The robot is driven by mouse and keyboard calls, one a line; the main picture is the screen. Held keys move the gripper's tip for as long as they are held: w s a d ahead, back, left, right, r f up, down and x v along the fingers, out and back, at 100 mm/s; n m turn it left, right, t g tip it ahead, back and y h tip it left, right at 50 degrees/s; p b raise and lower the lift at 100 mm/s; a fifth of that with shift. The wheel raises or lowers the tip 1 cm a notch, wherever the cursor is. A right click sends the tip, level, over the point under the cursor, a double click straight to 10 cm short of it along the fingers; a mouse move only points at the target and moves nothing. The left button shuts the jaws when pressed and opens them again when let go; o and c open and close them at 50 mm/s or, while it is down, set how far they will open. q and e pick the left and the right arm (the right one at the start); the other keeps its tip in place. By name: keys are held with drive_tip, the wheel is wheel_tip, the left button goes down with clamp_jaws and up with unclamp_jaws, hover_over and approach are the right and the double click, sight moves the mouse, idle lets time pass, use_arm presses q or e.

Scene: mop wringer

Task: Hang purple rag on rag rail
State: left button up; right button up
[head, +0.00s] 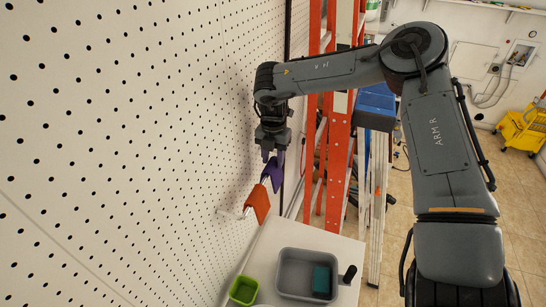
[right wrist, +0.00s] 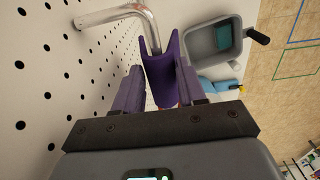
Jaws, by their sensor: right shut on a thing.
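The purple rag (head: 274,171) hangs folded from my right gripper (head: 270,150), in front of the white pegboard. In the right wrist view the purple rag (right wrist: 167,76) sits between the two fingers of the right gripper (right wrist: 163,82), which is shut on it. The rag rail (right wrist: 135,13) is a bent metal bar coming out of the pegboard, and its end reaches the rag's upper part. I cannot tell whether the rag rests on it. An orange rag (head: 258,204) hangs on the rail just below the purple rag in the head view. My left gripper is not in view.
Below are a grey tub (head: 291,266) with a teal block (head: 321,281) and a green container (head: 243,290) on a white surface. The pegboard (head: 130,130) borders the left.

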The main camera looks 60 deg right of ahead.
drive_tip(key=o, duration=1)
